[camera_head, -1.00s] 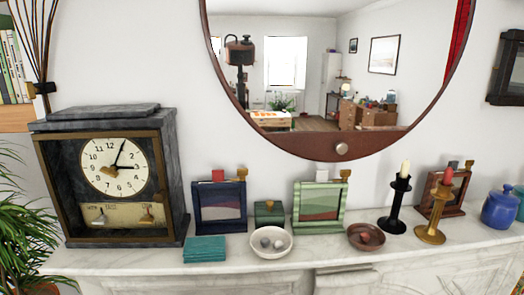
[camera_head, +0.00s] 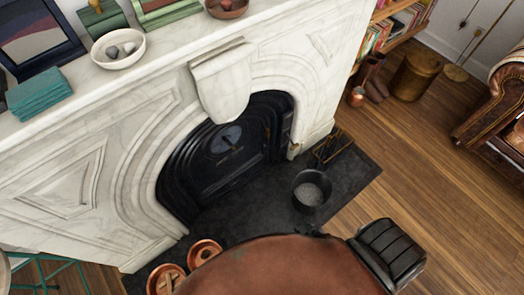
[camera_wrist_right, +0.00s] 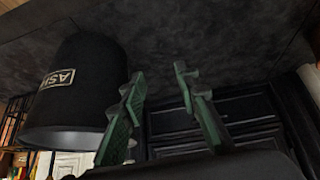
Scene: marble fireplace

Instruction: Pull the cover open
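The black arched fireplace cover (camera_head: 212,168) stands in the marble surround in the head view. A round raised plate (camera_head: 227,137) with a small bar sits on its upper part. The cover looks closed. In the right wrist view, my right gripper (camera_wrist_right: 160,75) has its two green fingers apart with nothing between them. Black ridged panels (camera_wrist_right: 248,107) behind the fingers appear to be part of the fireplace front. My left gripper is not in view.
A black ash bucket (camera_head: 311,190) stands on the dark hearth slab (camera_head: 350,180) right of the cover; it is close left of my fingers in the wrist view (camera_wrist_right: 80,85). Copper pans (camera_head: 203,252) lie at the lower left.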

